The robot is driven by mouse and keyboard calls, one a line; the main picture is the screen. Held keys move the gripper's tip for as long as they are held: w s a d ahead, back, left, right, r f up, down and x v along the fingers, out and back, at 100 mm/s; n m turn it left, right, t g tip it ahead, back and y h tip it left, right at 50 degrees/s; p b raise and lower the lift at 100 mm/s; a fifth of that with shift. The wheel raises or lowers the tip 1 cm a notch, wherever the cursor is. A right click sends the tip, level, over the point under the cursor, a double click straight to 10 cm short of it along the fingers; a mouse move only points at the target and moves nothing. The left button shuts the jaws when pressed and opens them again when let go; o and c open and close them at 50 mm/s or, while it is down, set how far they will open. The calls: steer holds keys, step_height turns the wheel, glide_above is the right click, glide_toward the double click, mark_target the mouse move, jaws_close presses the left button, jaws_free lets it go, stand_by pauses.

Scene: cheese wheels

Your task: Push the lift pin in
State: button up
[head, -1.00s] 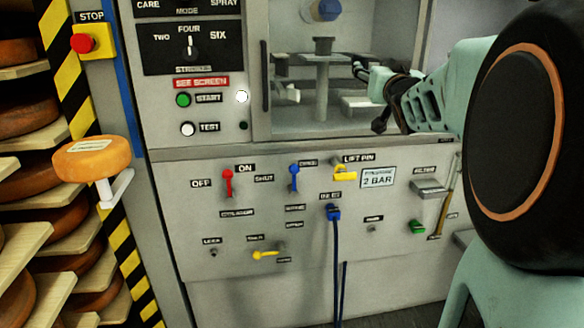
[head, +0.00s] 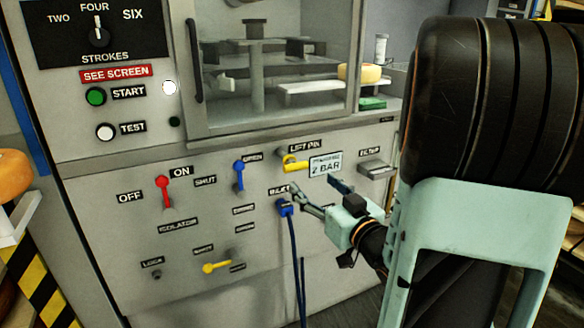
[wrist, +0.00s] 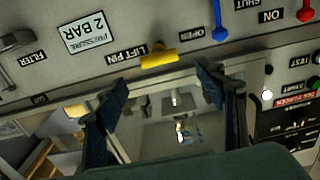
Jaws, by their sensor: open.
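The lift pin (head: 293,162) is a yellow handle under the LIFT PIN label on the grey machine panel. In the head view it points toward the lower right. In the wrist view the yellow lift pin (wrist: 159,60) lies beyond the gap between the fingers, nearer the top of the picture. My gripper (head: 312,188) is open and empty in front of the panel, slightly below and right of the pin. Its two dark fingers are spread wide in the wrist view (wrist: 160,80). I see no contact between the fingers and the pin.
A blue connector (head: 286,206) with a hanging hose sits just below the pin. A blue lever (head: 239,175) and a red lever (head: 163,191) stand to the left. The 2 BAR plate (head: 325,164) is right of the pin, and the glazed chamber (head: 270,70) is above.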

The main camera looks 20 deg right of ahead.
mark_target(298, 169)
steer(key=w+p, duration=0.2)
steer(key=w, duration=0.8)
steer(key=shift+w+a+p, duration=0.15)
steer(key=shift+w+p, duration=0.2)
steer(key=shift+p, duration=0.05)
